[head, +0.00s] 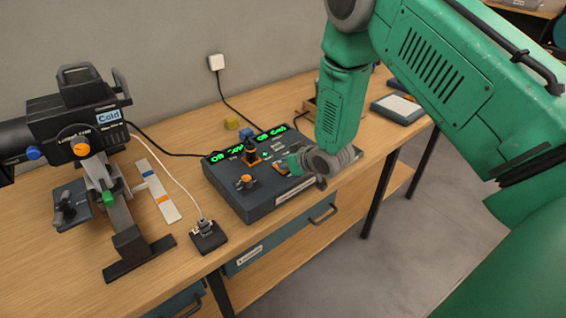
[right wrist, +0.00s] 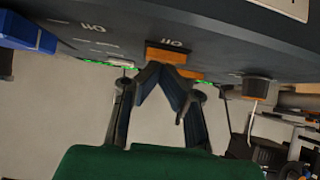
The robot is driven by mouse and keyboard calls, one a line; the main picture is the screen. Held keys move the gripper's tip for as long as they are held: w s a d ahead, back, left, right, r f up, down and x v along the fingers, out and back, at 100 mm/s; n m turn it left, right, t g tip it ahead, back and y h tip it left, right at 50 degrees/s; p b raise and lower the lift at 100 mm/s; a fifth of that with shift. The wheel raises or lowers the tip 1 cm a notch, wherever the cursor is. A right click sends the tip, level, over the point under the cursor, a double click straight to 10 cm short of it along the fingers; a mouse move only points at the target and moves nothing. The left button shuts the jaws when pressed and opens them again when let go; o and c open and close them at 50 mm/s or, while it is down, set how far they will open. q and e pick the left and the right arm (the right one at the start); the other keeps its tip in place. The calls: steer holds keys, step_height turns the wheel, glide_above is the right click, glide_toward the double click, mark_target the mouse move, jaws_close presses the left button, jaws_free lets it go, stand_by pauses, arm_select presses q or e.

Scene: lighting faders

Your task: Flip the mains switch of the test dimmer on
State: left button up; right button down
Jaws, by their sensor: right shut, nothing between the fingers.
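The dimmer (head: 258,203) is a dark box on the bench with green lit displays and black and orange controls on top. Its mains switch cannot be picked out for certain in the head view. In the right wrist view the dimmer's dark face (right wrist: 215,50) fills the top, with an orange part (right wrist: 165,54) just beyond my fingertips. My right gripper (head: 287,165) is over the right part of the dimmer. The right wrist view shows its fingers (right wrist: 166,75) together and empty. Whether they touch the panel is unclear. My left gripper is not in view.
A stage lantern (head: 88,130) on a stand fills the bench's left. A small black socket box (head: 208,238) with a white cable is left of the dimmer. A wall outlet (head: 216,62) and cable are behind. A grey tray (head: 398,108) lies at the right.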

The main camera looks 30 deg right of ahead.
steer(key=r+p, duration=0.1)
steer(key=r, duration=0.2)
steer(key=r+p, duration=0.1)
steer(key=r, duration=0.1)
steer(key=shift+w+a+p, duration=0.15)
steer(key=shift+w+p, duration=0.1)
steer(key=shift+p, duration=0.1)
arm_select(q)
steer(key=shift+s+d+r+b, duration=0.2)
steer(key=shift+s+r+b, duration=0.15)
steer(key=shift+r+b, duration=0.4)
arm_select(e)
steer(key=r+v, duration=0.1)
steer(key=v, duration=0.8)
steer(key=shift+w, duration=0.35)
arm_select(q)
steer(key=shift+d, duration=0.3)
arm_select(e)
steer(key=shift+d, duration=0.3)
